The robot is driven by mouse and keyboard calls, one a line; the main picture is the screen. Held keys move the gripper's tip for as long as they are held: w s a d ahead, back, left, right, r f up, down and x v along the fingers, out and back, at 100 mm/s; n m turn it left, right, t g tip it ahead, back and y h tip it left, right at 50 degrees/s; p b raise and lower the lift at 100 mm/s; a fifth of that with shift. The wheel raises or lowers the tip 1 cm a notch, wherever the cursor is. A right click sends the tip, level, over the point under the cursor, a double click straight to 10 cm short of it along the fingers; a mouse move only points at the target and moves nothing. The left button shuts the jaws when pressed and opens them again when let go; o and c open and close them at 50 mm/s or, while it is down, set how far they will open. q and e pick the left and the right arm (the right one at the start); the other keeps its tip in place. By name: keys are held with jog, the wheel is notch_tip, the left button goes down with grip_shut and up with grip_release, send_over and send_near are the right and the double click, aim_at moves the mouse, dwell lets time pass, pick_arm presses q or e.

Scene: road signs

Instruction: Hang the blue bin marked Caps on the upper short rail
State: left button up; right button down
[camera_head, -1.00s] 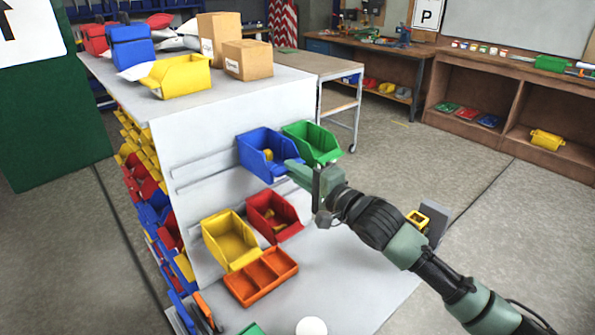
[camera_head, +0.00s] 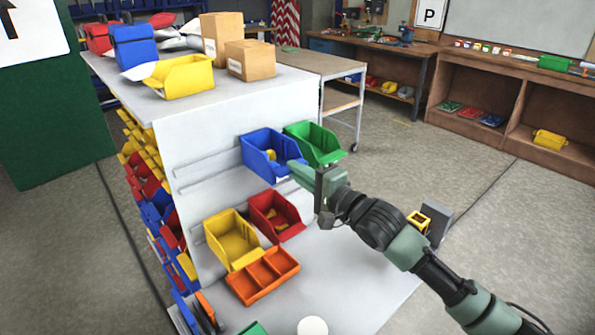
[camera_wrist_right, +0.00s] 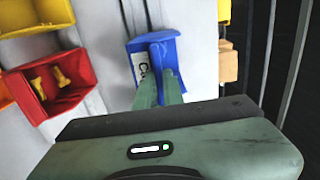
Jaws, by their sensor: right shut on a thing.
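The blue bin (camera_head: 262,141) is at the upper part of the white panel, left of the green bin (camera_head: 313,142), with something yellow inside. In the right wrist view the blue bin (camera_wrist_right: 166,39) shows a white label with "Ca" readable; the rest is covered. My right gripper (camera_head: 297,170) is shut on the bin's front wall, its fingers (camera_wrist_right: 158,92) either side of it. The upper rail (camera_head: 207,162) runs along the panel to the bin's left. The bin's back is hidden, so I cannot tell whether it sits on the rail.
A red bin (camera_head: 289,230) and a yellow bin (camera_head: 247,259) are lower on the panel. An orange divided tray (camera_head: 238,290) lies below them. Boxes and a yellow bin (camera_head: 182,88) stand on the top. Open floor lies right of my arm.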

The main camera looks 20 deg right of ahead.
jog(key=shift+f+b, duration=0.3)
jog(key=shift+f, duration=0.6)
dwell(0.5)
jog(key=c, duration=1.5)
grip_release()
jog(key=shift+o, duration=0.2)
